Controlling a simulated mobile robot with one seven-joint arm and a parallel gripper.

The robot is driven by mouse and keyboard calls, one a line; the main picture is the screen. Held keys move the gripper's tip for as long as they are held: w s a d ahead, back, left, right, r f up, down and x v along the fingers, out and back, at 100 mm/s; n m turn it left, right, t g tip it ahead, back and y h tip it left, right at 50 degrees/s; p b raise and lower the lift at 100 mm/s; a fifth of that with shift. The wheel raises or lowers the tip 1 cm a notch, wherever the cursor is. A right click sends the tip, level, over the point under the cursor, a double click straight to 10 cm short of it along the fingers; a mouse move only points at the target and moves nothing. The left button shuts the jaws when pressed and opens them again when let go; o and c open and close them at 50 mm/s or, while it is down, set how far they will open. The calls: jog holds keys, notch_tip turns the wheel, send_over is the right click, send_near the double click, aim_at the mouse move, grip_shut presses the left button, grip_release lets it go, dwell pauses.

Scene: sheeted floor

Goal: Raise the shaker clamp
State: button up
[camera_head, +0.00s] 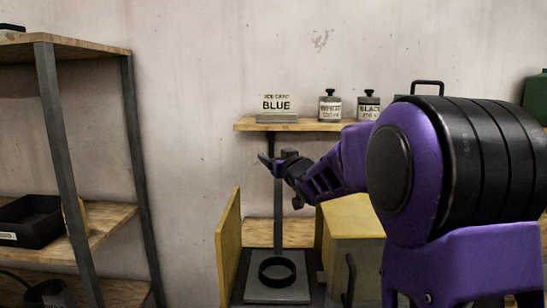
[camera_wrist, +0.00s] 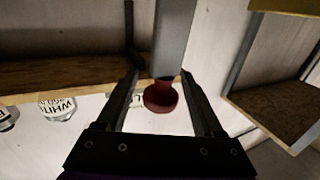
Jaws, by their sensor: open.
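The shaker stand has a grey upright post (camera_head: 278,215), a flat base plate (camera_head: 256,292) and a black ring (camera_head: 277,271) on the plate. A dark block (camera_head: 289,154) shows at the post's top, partly hidden by my gripper (camera_head: 277,167). In the wrist view my gripper (camera_wrist: 158,76) is open. A dark red round knob (camera_wrist: 160,97) shows between its two fingers, at the end of the grey post (camera_wrist: 174,38). I cannot tell whether either finger touches it. The clamp itself is not clearly distinguishable.
A wall shelf (camera_head: 300,125) behind the post holds a BLUE card (camera_head: 277,103) and labelled jars (camera_head: 330,106). A yellow panel (camera_head: 229,245) stands left of the shaker and a yellow box (camera_head: 353,218) right. A rack (camera_head: 100,215) with a black bin (camera_head: 30,220) is far left.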

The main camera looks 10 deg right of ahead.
jog(key=shift+c, duration=0.3)
grip_shut()
dwell(1.2)
